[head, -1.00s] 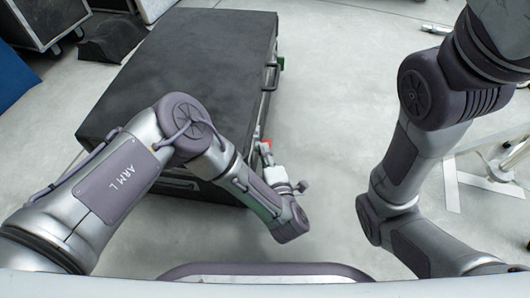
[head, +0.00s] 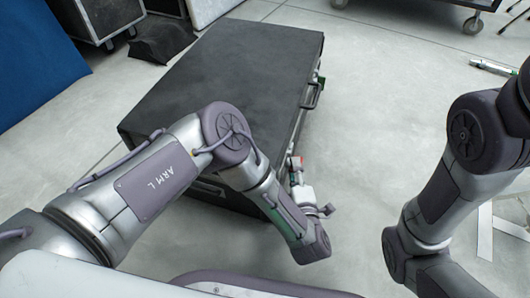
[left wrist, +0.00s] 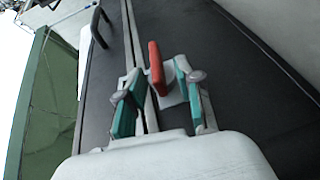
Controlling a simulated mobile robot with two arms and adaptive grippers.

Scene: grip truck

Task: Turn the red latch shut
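The red latch (left wrist: 156,68) is on the side of a black case, beside the seam that runs along it. It stands out as a narrow red bar in the left wrist view. A small patch of it (head: 297,160) shows at the case's right side in the head view. My left gripper (left wrist: 154,88) has teal finger pads, spread apart, one on each side of the latch. A gap shows between the latch and the left pad; I cannot tell whether the right pad touches it. In the head view my left gripper (head: 296,172) is at the case's side. My right gripper is out of view.
The black case (head: 225,85) stands on the grey floor, with a handle (head: 312,94) on its right side, farther along from the latch. Other cases (head: 95,15) stand at the back left by a blue panel (head: 35,62).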

